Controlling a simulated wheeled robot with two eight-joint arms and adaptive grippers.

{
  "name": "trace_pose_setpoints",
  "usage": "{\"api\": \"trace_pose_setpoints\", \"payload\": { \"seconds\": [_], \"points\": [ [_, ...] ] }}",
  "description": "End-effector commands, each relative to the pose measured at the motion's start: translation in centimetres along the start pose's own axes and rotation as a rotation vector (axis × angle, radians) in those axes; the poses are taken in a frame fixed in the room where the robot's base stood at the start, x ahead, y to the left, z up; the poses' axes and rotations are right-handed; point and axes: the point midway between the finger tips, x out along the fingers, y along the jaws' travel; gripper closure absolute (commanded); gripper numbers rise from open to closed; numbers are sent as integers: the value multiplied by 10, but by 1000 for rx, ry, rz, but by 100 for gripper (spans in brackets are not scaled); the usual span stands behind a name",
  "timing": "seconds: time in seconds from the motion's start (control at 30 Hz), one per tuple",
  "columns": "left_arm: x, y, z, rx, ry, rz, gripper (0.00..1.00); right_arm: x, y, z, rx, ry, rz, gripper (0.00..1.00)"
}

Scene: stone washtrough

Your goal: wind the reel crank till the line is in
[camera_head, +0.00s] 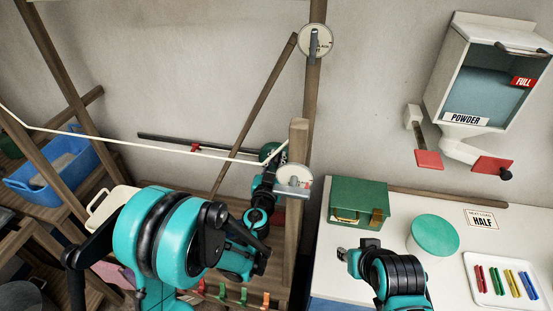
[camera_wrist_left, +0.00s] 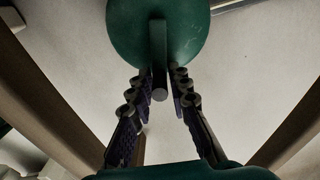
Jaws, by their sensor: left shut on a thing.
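The green reel (camera_head: 267,151) is mounted by a wooden post, partly hidden by my left arm in the head view. The left wrist view shows the green reel disc (camera_wrist_left: 185,35) close up, with a grey crank arm (camera_wrist_left: 158,40) pointing down to its handle (camera_wrist_left: 159,95). My left gripper (camera_wrist_left: 160,92) is shut on the crank handle, its fingers on either side of it. The white line (camera_head: 135,145) runs from the left edge across to the reel. My right gripper (camera_head: 343,255) is over the white counter, apart from the reel; its fingers are too small to judge.
The wooden post (camera_head: 297,215) and a pale round dial (camera_head: 293,178) are close beside my left gripper. A green box (camera_head: 357,202), a round green lid (camera_head: 435,233) and a tray of coloured pegs (camera_head: 475,303) are on the counter. A powder dispenser (camera_head: 465,118) hangs on the wall.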

Motion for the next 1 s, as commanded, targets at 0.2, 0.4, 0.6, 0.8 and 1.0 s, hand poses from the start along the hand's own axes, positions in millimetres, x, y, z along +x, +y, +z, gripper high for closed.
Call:
{"api": "trace_pose_setpoints", "payload": {
  "seconds": [0.2, 0.4, 0.6, 0.8, 1.0],
  "points": [
    [0, 3, 0, 12, 0, 4, 100, 0, 0, 0, 0, 0, 0, 66],
    [-1, 5, 1, 55, 0, 5, 100, 0, 0, 0, 0, 0, 0, 66],
    [0, 12, 3, 164, 1, 7, 100, 0, 0, 0, 0, 0, 0, 66],
    [-1, 19, 6, 316, 1, 6, 100, 0, 0, 0, 0, 0, 0, 66],
    [-1, 25, 10, 453, 2, 6, 100, 0, 0, 0, 0, 0, 0, 66]
  ]
}}
